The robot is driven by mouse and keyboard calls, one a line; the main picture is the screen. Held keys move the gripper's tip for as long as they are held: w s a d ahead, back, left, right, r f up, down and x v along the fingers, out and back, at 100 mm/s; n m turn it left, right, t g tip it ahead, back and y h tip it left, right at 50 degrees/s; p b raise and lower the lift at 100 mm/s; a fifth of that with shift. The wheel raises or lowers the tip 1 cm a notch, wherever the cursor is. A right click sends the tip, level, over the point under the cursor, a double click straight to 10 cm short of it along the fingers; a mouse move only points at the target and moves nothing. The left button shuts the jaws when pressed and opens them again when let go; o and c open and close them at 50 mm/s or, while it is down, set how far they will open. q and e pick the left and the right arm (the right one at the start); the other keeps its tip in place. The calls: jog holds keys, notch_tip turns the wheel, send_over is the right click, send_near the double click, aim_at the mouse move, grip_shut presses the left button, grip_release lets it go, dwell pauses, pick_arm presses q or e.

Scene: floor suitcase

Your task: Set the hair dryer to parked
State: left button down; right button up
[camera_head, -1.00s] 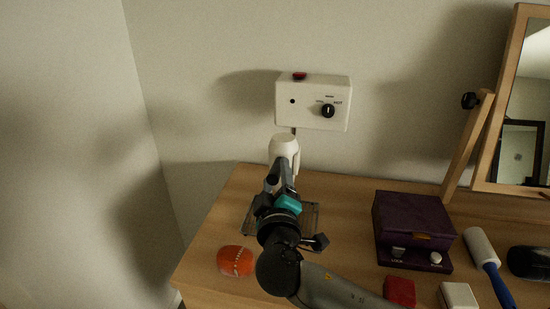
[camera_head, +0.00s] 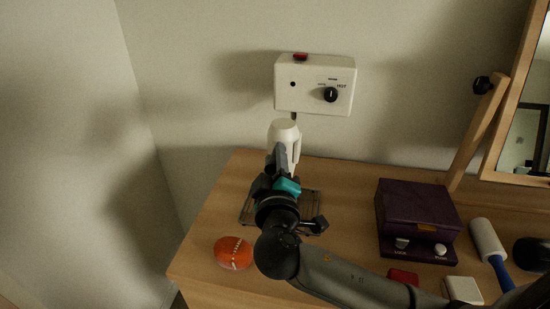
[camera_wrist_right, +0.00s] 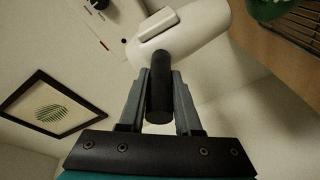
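The hair dryer (camera_head: 284,131) is white and stands just below the wall unit, above the back edge of the table. Its white body (camera_wrist_right: 185,42) and dark handle (camera_wrist_right: 159,78) show in the right wrist view. My right gripper (camera_wrist_right: 159,90) has a finger on each side of the handle and appears shut on it. In the head view the right gripper (camera_head: 281,160) partly hides the dryer. The white wall unit (camera_head: 304,101) has a black knob, a small dark hole and a red part on top. My left gripper is not in view.
A purple box (camera_head: 414,210) sits right of my right arm. A wire rack (camera_head: 311,205) lies under the gripper. A lint roller (camera_head: 487,240) and a mirror (camera_head: 527,120) are at the right.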

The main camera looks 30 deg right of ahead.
grip_shut()
dwell(0.9)
